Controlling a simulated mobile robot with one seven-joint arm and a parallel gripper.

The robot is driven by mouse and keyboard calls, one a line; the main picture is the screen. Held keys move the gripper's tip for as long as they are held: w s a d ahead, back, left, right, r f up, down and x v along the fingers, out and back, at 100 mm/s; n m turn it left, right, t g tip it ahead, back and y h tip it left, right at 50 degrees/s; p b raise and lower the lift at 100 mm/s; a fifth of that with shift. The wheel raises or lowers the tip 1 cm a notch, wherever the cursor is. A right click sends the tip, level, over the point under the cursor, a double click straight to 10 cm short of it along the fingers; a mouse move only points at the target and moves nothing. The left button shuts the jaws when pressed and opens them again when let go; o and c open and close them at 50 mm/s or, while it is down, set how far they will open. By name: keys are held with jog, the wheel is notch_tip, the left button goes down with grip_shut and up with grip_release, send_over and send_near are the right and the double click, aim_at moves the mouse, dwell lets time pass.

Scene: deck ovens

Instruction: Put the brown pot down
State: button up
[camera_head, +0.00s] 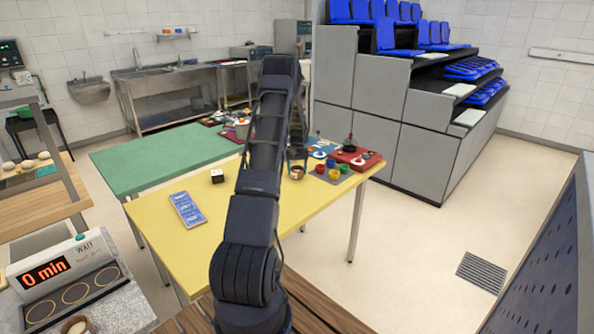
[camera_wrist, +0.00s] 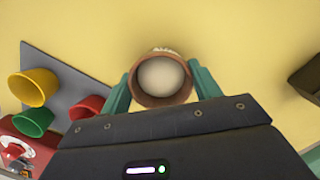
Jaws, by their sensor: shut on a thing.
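The brown pot (camera_wrist: 160,101) sits between the two teal fingers of my gripper (camera_wrist: 164,84) in the wrist view. I look down onto its round rim, and its inside shows a pale, whitish content. The fingers are shut on its sides. In the head view the pot (camera_head: 296,173) shows small, below my gripper (camera_head: 297,157), over the yellow table (camera_head: 150,232). I cannot tell whether its base touches the table. My arm hides part of the table to its left.
A grey mat (camera_wrist: 70,85) with yellow, green and red cups lies close to the left in the wrist view. A dark box (camera_wrist: 308,78) is at the right edge. A blue board (camera_head: 187,209) lies farther left on the table. Yellow surface around the pot is bare.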

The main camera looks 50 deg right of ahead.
aim_at(297, 167)
jog(key=o, duration=1.1)
jog(key=r, duration=0.4)
jog(key=w+r, duration=0.1)
jog(key=r, duration=0.3)
jog(key=d+r, duration=0.1)
jog(key=r, duration=0.3)
jog(key=shift+w+d+r, duration=0.1)
jog(key=shift+w, duration=0.1)
